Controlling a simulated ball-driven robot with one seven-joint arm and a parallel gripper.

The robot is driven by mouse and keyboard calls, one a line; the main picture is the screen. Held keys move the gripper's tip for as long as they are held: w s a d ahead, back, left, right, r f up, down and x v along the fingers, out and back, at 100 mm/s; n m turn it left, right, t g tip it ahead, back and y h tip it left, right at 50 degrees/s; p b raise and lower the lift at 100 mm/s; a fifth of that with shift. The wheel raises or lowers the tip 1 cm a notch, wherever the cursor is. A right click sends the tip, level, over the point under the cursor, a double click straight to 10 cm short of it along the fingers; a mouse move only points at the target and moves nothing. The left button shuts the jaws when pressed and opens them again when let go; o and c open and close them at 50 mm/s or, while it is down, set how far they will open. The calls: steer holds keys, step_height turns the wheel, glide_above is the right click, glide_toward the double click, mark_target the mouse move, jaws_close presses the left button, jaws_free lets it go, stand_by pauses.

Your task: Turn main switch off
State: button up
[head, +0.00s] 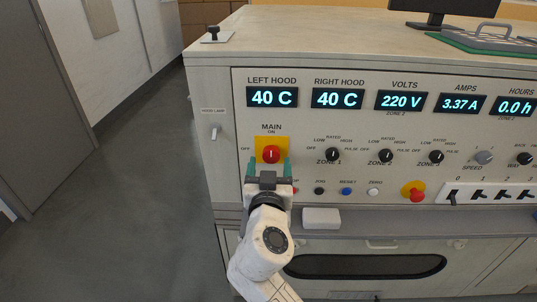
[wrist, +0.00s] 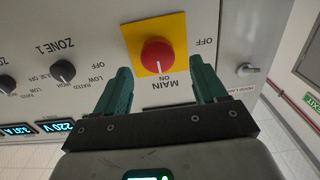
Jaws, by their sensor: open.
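The main switch (head: 271,155) is a red round knob on a yellow square plate, at the left of the panel under the label MAIN. In the head view its white mark is upright, towards ON; OFF is printed to its left. The knob also shows in the wrist view (wrist: 157,56), which sees the panel upside down. My gripper (head: 268,165) has green fingers and is in front of the switch's lower part. In the wrist view my gripper (wrist: 160,80) is open, its fingers apart on either side of the knob, with nothing between them. Contact cannot be told.
Displays (head: 338,98) run along the panel's top. Zone knobs (head: 332,155) are to the right. Below are small buttons (head: 346,191) and a red emergency-stop knob (head: 416,193). A small lever (head: 215,132) is at left. A white block (head: 321,218) lies on the ledge. Floor at left is clear.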

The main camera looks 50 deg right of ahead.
mark_target(271, 156)
steer(key=shift+x, duration=2.1)
steer(key=shift+s, duration=0.1)
steer(key=c, duration=1)
